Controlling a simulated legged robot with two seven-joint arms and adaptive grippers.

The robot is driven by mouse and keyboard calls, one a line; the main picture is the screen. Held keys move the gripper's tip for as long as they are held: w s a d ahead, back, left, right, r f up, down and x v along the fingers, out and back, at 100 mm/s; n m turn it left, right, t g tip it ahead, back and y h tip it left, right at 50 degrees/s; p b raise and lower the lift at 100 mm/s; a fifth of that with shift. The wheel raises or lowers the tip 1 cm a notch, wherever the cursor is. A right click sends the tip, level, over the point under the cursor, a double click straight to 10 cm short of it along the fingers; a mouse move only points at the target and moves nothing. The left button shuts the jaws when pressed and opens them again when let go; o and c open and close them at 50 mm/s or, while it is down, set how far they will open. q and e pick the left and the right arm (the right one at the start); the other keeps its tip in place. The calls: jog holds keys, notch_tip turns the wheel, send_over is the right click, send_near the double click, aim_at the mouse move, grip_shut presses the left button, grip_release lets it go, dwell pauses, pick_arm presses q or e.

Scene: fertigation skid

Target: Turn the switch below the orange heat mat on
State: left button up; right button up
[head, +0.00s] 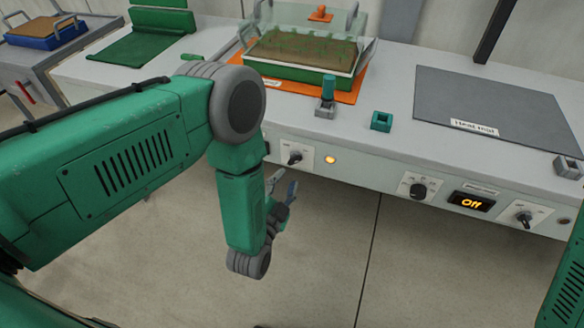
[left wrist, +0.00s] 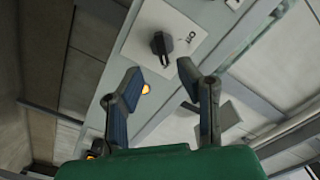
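The orange heat mat (head: 350,93) lies on the bench under a seedling tray. Below it, on the bench's front panel, is a black rotary switch (head: 295,157) on a white plate. An amber lamp (head: 330,160) glows just right of it. My left gripper (head: 284,184) is below and in front of the switch, partly hidden by my arm. In the left wrist view the gripper (left wrist: 158,68) is open and empty, its fingertips apart. The switch (left wrist: 160,45) shows just beyond the fingertips, with no clear contact. My right gripper is out of view.
A grey heat mat (head: 490,95) lies to the right. Below it are a dial (head: 418,190), a display reading "Off" (head: 471,202) and another switch (head: 524,216). A teal-handled item (head: 327,95) and a small teal block (head: 381,121) stand on the bench. The floor in front is clear.

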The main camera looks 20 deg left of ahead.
pick_arm(q)
jog(key=s, duration=0.5)
jog(key=shift+s, duration=0.4)
jog(key=s+a+f+n+g, duration=0.2)
jog(key=s+a+f+g, duration=0.1)
jog(key=a+f+g, duration=0.2)
jog(key=s+a+n+g, duration=0.3)
jog(key=s+g, duration=0.3)
jog(key=s, duration=0.4)
jog(key=s+a+n+g, duration=0.3)
jog(key=s+g, duration=0.3)
jog(key=s, duration=0.5)
jog(key=shift+a+n+y, duration=0.15)
jog(key=shift+n+y, duration=0.15)
jog(key=shift+n, duration=0.2)
